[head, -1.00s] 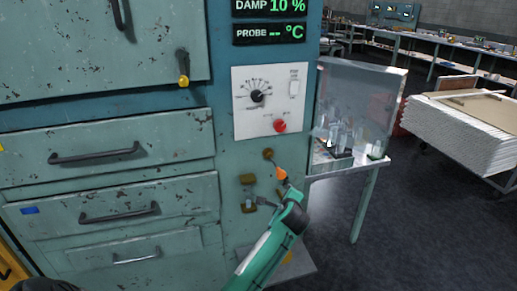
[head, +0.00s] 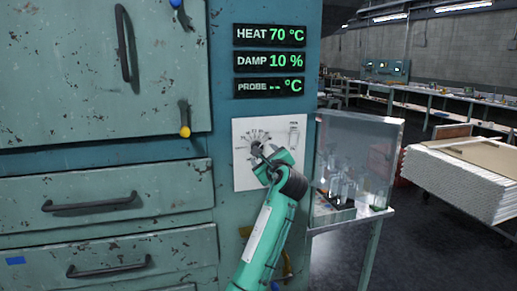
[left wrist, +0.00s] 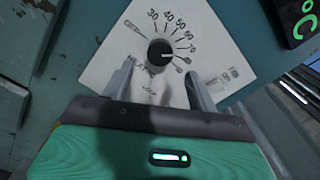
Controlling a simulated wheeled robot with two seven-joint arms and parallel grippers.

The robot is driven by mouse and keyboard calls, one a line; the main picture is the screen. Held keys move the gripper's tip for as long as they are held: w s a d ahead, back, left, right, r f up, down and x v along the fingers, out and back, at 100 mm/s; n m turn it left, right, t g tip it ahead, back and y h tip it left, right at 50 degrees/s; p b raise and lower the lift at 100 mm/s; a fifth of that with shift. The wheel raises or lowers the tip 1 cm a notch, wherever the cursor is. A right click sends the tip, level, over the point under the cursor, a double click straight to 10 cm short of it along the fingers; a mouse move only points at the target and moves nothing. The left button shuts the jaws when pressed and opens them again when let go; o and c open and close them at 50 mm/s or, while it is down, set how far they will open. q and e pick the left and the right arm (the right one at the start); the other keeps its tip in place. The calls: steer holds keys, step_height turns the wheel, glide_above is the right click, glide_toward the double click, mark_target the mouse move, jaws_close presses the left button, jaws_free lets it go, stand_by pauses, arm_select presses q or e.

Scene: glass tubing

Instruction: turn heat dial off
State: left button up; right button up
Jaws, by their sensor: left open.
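The heat dial is a black round knob (left wrist: 160,53) on a white panel (head: 242,172), with a scale of numbers around it. In the left wrist view its white pointer line points right, toward the higher numbers. The HEAT readout (head: 269,35) shows 70 °C in green. My left gripper (left wrist: 160,74) is open, its two grey fingers pointing at the panel below and either side of the knob; nothing is between them. In the head view my left gripper (head: 262,153) covers part of the dial and the panel's lower right.
DAMP (head: 269,61) and PROBE (head: 269,87) readouts sit below HEAT. Drawers with dark handles (head: 90,203) lie left of the panel. A clear box with glassware (head: 350,165) stands on a side table close at right. White stacked sheets (head: 455,182) stand farther right.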

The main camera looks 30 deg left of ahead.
arm_select(q)
steer(key=x, duration=0.7)
steer(key=shift+p, duration=0.4)
arm_select(e)
steer(key=shift+s+d+r, duration=0.1)
steer(key=shift+s+d, duration=0.05)
steer(key=shift+s, duration=0.65)
arm_select(q)
steer(key=shift+w, duration=0.1)
steer(key=c, duration=1)
arm_select(e)
steer(key=shift+w, duration=0.15)
